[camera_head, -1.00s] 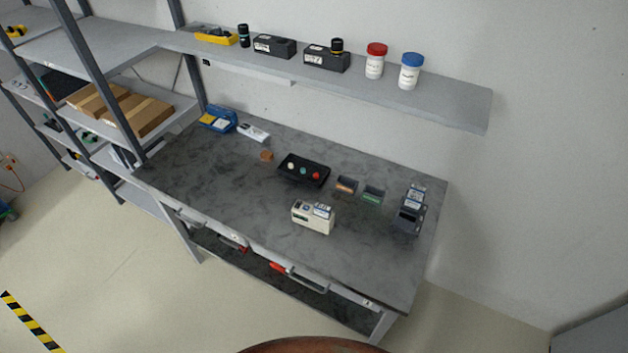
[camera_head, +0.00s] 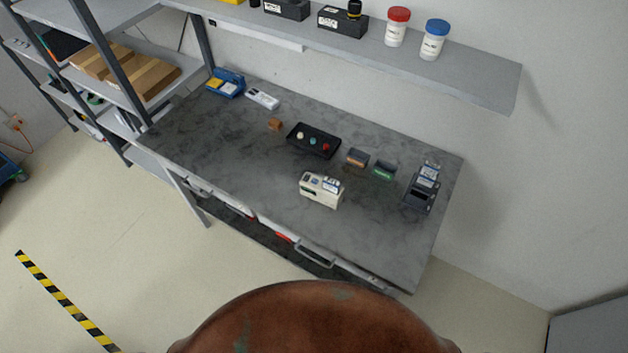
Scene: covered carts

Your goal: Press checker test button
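A white box-shaped device (camera_head: 321,191) with a small dark window and a label on top stands near the front middle of the grey workbench (camera_head: 225,140); it may be the checker, but no test button can be made out on it. A dark device (camera_head: 421,191) with a light label stands at the bench's right end. A black tray (camera_head: 314,141) holding white, teal and red round pieces lies behind the white device. Neither of my grippers is in view.
A large brown rounded surface (camera_head: 315,325) fills the bottom middle. A shelf (camera_head: 470,78) above holds black boxes and red-capped (camera_head: 396,27) and blue-capped (camera_head: 433,40) jars. Floor at left is open.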

